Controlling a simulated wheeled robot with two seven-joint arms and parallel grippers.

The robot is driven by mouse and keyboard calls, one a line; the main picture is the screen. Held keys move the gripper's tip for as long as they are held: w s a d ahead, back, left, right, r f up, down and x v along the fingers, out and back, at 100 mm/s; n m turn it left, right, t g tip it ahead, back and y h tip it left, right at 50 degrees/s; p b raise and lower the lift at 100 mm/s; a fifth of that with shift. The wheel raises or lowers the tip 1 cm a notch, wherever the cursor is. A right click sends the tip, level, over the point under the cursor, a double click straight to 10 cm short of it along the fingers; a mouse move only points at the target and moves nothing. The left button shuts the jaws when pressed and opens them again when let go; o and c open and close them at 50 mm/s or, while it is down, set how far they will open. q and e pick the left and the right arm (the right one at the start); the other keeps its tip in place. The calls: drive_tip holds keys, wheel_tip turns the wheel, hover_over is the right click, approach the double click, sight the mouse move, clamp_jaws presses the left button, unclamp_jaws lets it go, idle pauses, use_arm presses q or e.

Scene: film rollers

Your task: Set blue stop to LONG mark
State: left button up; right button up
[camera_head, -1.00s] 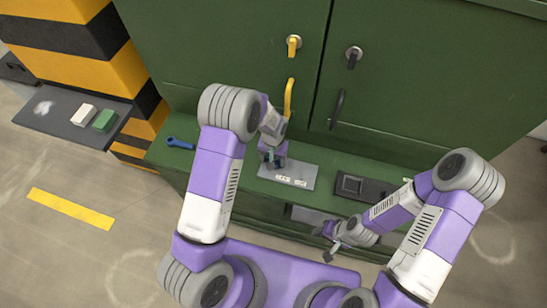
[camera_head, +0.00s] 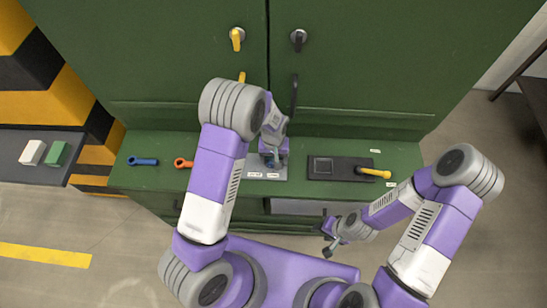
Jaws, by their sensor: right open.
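A grey plate with small white labels (camera_head: 264,176) lies on the green ledge, right of centre-left. The label words are too small to read. My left gripper (camera_head: 272,163) points down over this plate and covers its upper part. A small bluish part shows at its fingers, but I cannot tell whether it is the blue stop or whether the fingers touch it. The fingers are too small to judge. My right gripper (camera_head: 329,241) is open and empty in front of the ledge, well away from the plate.
On the ledge lie a blue ring-ended handle (camera_head: 143,161), an orange one (camera_head: 183,163) and a dark plate (camera_head: 338,168) with a yellow handle (camera_head: 374,172). Green cabinet doors (camera_head: 350,60) rise behind. A grey shelf (camera_head: 15,142) holds a white block (camera_head: 32,152) and a green block (camera_head: 56,153).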

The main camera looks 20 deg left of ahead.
use_arm(q)
drive_tip(key=shift+r, duration=0.1)
wheel_tip(320, 180, up, 7)
drive_tip(key=shift+r, duration=0.2)
use_arm(e)
drive_tip(key=shift+r, duration=0.2)
